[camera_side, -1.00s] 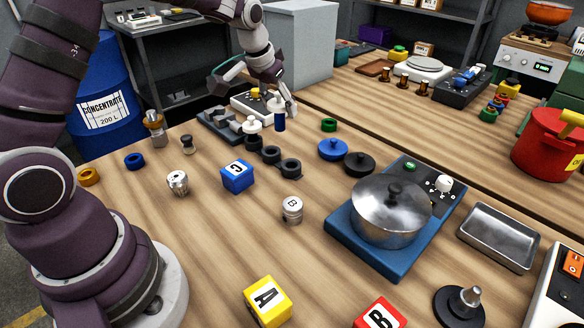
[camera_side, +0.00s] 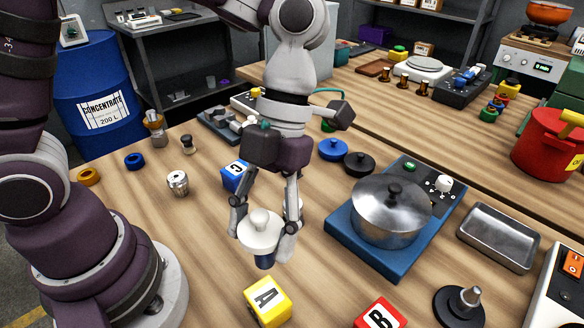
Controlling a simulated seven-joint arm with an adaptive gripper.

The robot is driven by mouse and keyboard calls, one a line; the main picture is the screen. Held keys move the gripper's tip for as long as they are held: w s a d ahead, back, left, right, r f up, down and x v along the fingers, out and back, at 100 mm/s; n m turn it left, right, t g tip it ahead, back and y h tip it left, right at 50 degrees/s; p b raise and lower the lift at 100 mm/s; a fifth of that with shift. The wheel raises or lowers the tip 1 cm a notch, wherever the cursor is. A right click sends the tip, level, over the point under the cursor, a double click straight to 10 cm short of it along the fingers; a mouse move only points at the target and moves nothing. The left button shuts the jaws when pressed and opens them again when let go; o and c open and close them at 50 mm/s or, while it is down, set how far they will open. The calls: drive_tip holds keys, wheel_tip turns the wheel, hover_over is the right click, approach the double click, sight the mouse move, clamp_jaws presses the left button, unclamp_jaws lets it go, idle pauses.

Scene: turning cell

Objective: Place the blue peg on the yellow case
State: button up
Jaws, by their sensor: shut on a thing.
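My gripper (camera_side: 262,232) hangs over the front middle of the table. It is shut on the blue peg (camera_side: 265,261), which has a white flange and knob on top and a dark blue lower end. The peg is roughly upright and held above the table. The yellow case (camera_side: 267,301), a cube marked A, sits at the front edge of the picture. The peg's lower end is just above and behind the case in the picture and looks apart from it.
A red cube marked B (camera_side: 380,314) is right of the yellow case. A blue cube (camera_side: 234,176) stands behind my gripper, partly hidden. A pot (camera_side: 391,211) on a blue hotplate is at the right, near a metal tray (camera_side: 497,238). A dark stand (camera_side: 460,305) is front right.

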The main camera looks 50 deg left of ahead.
drive_tip(key=shift+m, duration=0.3)
drive_tip(key=f, duration=0.8)
drive_tip(key=shift+s, duration=0.25)
drive_tip(key=o, duration=1.2)
drive_tip(key=shift+f, duration=0.1)
drive_tip(key=d+v, duration=0.1)
drive_tip(key=v, duration=1.1)
drive_tip(key=a+n+t, duration=0.3)
drive_tip(key=a+n, duration=0.1)
drive_tip(key=n, duration=0.7)
drive_tip(key=s+a+r+n+t+y, duration=0.1)
drive_tip(key=a+n+t, duration=0.2)
drive_tip(key=n, duration=0.8)
drive_tip(key=s+a+r+n+t, duration=0.1)
drive_tip(key=a+n+t, duration=0.3)
drive_tip(key=n, duration=0.7)
drive_tip(key=shift+s+a+r, duration=0.1)
drive_tip(key=shift+a, duration=0.5)
drive_tip(key=shift+s+a, duration=0.15)
drive_tip(key=shift+a, duration=0.5)
